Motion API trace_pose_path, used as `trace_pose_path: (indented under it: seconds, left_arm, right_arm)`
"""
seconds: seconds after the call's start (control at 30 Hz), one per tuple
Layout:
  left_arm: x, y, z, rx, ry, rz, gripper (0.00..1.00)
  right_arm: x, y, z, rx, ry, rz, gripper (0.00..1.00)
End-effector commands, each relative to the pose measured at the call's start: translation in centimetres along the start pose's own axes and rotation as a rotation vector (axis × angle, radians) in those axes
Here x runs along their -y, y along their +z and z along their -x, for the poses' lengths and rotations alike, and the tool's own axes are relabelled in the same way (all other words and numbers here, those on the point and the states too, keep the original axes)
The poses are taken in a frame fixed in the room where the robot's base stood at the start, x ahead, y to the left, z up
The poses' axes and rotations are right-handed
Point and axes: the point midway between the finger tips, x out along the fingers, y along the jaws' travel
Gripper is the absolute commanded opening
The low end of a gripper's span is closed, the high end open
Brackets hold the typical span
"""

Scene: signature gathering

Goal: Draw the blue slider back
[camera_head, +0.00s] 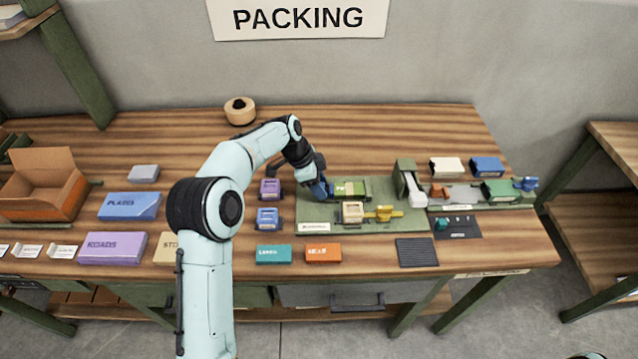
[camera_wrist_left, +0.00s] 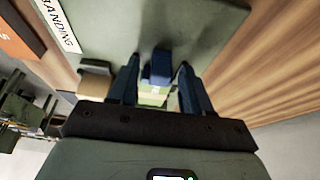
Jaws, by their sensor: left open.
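The blue slider (camera_wrist_left: 158,67) shows in the left wrist view as a small dark blue block at the end of a green block (camera_wrist_left: 153,96). My left gripper (camera_wrist_left: 157,84) is open, with one dark finger on each side of the blue slider; I cannot tell whether either finger touches it. In the head view my left gripper (camera_head: 319,189) is low at the left end of the green block (camera_head: 350,187) on the green board (camera_head: 330,215), and it largely hides the blue slider there.
A beige block (camera_head: 352,212) and a yellow handle (camera_head: 384,213) lie just in front on the board. A purple box (camera_head: 270,189) and a blue box (camera_head: 268,217) stand to the left. A white-and-green lever stand (camera_head: 410,185) is to the right.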

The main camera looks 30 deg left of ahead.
Motion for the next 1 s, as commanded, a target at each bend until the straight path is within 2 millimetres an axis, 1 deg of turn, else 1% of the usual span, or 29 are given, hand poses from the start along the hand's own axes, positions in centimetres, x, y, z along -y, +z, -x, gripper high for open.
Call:
trace_pose_path:
  seconds: [0.07,0.1,0.17,0.2,0.23,0.37,0.43,0.6,0.7,0.93,0.97,1.0]
  left_arm:
    - [0.0,0.0,0.0,0.0,0.0,0.0,0.49]
    - [0.0,0.0,0.0,0.0,0.0,0.0,0.36]
    - [0.0,0.0,0.0,0.0,0.0,0.0,0.16]
    - [0.0,0.0,0.0,0.0,0.0,0.0,0.03]
    - [0.0,0.0,0.0,0.0,0.0,0.0,0.0]
    - [0.0,0.1,0.1,0.0,0.0,0.001,0.0]
    - [0.0,0.4,0.2,0.0,-0.001,0.002,0.0]
    - [0.1,2.9,1.0,0.002,-0.001,0.006,0.0]
    - [0.0,3.7,1.4,0.001,-0.001,0.004,0.0]
    - [0.0,3.8,1.6,0.005,0.0,0.002,0.0]
    - [0.0,3.9,1.6,0.006,-0.001,0.002,0.3]
    - [0.1,3.9,1.6,0.006,-0.001,0.002,0.43]
  right_arm:
    - [0.0,0.0,0.0,0.0,0.0,0.0,0.0]
    - [0.0,0.0,0.0,0.0,0.0,0.0,0.0]
    - [0.0,0.0,0.0,0.0,0.0,0.0,0.0]
    - [0.0,0.0,0.0,0.0,0.0,0.0,0.0]
    - [0.0,0.0,0.0,0.0,0.0,0.0,0.0]
    - [0.0,0.0,0.0,0.0,0.0,0.0,0.0]
    - [-0.1,0.1,-0.1,0.001,0.0,0.0,0.0]
    - [-0.4,0.3,-0.8,0.005,0.002,-0.002,0.0]
    - [-0.5,0.4,-0.9,0.006,0.002,-0.002,0.0]
    - [-0.4,0.3,-0.8,0.005,0.002,-0.002,0.0]
    - [-0.4,0.3,-0.8,0.005,0.002,-0.002,0.0]
    - [-0.4,0.3,-0.8,0.005,0.002,-0.002,0.0]
